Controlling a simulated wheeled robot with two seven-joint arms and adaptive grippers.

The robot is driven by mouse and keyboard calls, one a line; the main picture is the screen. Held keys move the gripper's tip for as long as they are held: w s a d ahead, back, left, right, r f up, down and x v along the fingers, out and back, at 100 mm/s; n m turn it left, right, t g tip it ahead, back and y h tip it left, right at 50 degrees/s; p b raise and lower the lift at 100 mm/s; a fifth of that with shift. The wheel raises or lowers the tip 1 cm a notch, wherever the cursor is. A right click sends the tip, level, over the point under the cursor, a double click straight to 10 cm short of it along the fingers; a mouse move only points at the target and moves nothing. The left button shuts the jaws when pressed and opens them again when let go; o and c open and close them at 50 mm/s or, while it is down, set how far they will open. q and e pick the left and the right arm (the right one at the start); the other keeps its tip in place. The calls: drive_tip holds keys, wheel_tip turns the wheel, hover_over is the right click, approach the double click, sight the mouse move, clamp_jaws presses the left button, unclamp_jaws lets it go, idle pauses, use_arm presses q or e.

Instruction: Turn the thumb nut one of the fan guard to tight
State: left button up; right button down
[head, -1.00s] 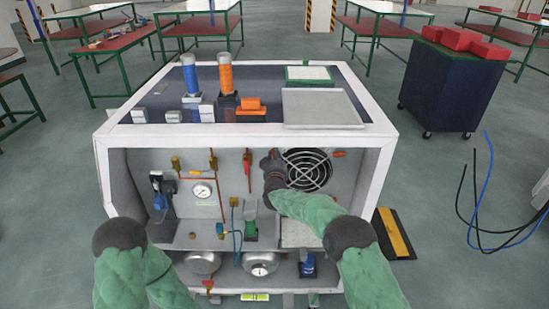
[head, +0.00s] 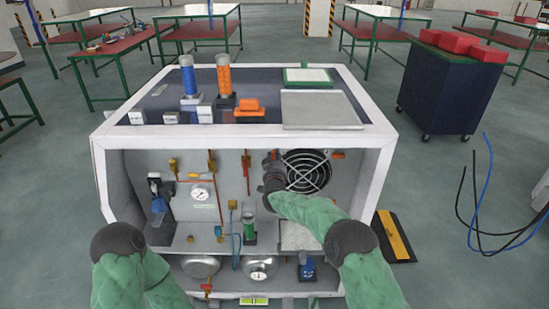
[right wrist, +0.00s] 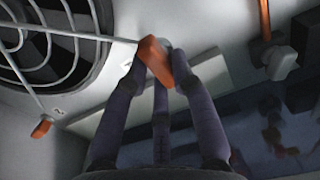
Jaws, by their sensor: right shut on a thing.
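The fan guard (head: 308,171) is a round wire grille over a dark fan on the back wall of the white cabinet, at the right. My right gripper (head: 268,163) is at the guard's upper left edge. In the right wrist view its fingers (right wrist: 162,75) are shut around an orange thumb nut (right wrist: 154,62) at the end of a guard wire. Another orange thumb nut (right wrist: 41,128) sits at the guard's lower left in that view. One more orange nut (head: 338,156) shows at the guard's upper right. My left arm comes in at the lower left; its gripper is not seen.
A gauge (head: 200,193), orange-red pipes and a green-based vessel (head: 249,230) are inside the cabinet, left of my right arm. Metal bowls (head: 260,266) stand on the lower shelf. The cabinet's white right frame (head: 377,180) is close to my right forearm.

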drive_tip(key=c, duration=1)
unclamp_jaws()
drive_tip(key=shift+c, duration=0.2)
drive_tip(key=s, duration=1.2)
drive_tip(key=shift+f, duration=0.1)
drive_tip(key=s+d+f+g+y+p, duration=0.1)
drive_tip(key=s+d+f+g, duration=0.2)
drive_tip(key=f, duration=0.5)
drive_tip(key=s+d+f+g, duration=0.1)
drive_tip(key=s+f+g, duration=0.1)
drive_tip(key=s+f, duration=0.55)
drive_tip(key=s+d+f+g+y+p, duration=0.1)
drive_tip(key=s+d+f+g, duration=0.2)
drive_tip(key=f, duration=0.7)
drive_tip(key=s+f+g, duration=0.3)
drive_tip(key=s, duration=0.7)
drive_tip(key=s+d+f+m+g+y+p, duration=0.1)
drive_tip(key=s+f+g, duration=0.2)
drive_tip(key=s, duration=0.7)
drive_tip(key=s+d+f+m+g+y, duration=0.1)
drive_tip(key=s+f+g, duration=0.2)
drive_tip(key=s, duration=0.8)
drive_tip(key=shift+f+g+p, duration=0.3)
